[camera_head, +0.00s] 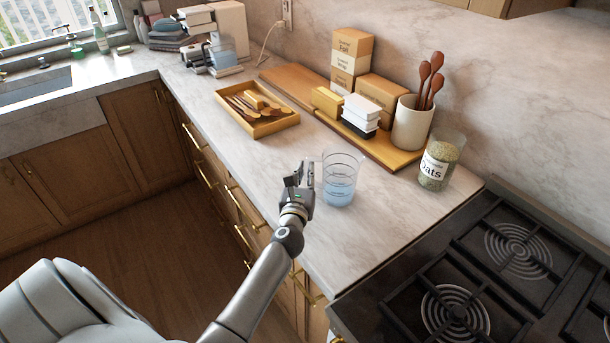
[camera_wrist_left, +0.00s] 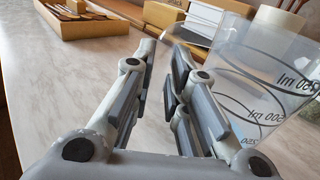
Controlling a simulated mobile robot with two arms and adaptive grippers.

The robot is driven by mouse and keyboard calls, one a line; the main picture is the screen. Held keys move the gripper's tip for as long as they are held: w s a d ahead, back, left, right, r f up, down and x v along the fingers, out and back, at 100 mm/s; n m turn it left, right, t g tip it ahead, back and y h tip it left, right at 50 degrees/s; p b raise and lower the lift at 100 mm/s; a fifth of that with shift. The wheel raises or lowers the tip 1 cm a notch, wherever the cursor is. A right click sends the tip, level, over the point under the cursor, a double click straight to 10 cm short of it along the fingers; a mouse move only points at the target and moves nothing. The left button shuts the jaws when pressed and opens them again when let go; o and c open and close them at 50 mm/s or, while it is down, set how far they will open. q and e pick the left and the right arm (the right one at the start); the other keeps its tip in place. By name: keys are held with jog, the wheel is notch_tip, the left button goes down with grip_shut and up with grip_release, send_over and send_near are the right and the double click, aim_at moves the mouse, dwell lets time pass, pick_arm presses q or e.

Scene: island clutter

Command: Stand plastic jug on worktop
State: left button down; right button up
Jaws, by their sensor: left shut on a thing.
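The plastic jug (camera_head: 339,184) is clear, with dark measuring lines and a bluish lower part. It is upright at the worktop (camera_head: 390,212), right of my left gripper (camera_head: 304,178); I cannot tell whether its base touches the surface. In the left wrist view the jug (camera_wrist_left: 262,75) fills the right side, beside and behind the right finger. My left gripper (camera_wrist_left: 160,85) is shut on the jug at its left side; the exact grip is hard to make out. My right gripper is not in view.
A wooden cutlery tray (camera_head: 257,112) stands behind left. A board (camera_head: 385,152) with boxes and a utensil crock (camera_head: 412,125) lies behind the jug. An oats jar (camera_head: 440,162) stands right. The stove (camera_head: 480,270) is at front right.

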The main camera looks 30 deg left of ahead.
pick_arm(q)
jog(key=shift+f, duration=0.1)
jog(key=c, duration=1.4)
grip_release()
jog(key=shift+c, duration=0.2)
jog(key=b+v, duration=0.1)
jog(key=v, duration=1)
jog(key=shift+s+d+r, duration=0.2)
jog(key=shift+s, duration=0.35)
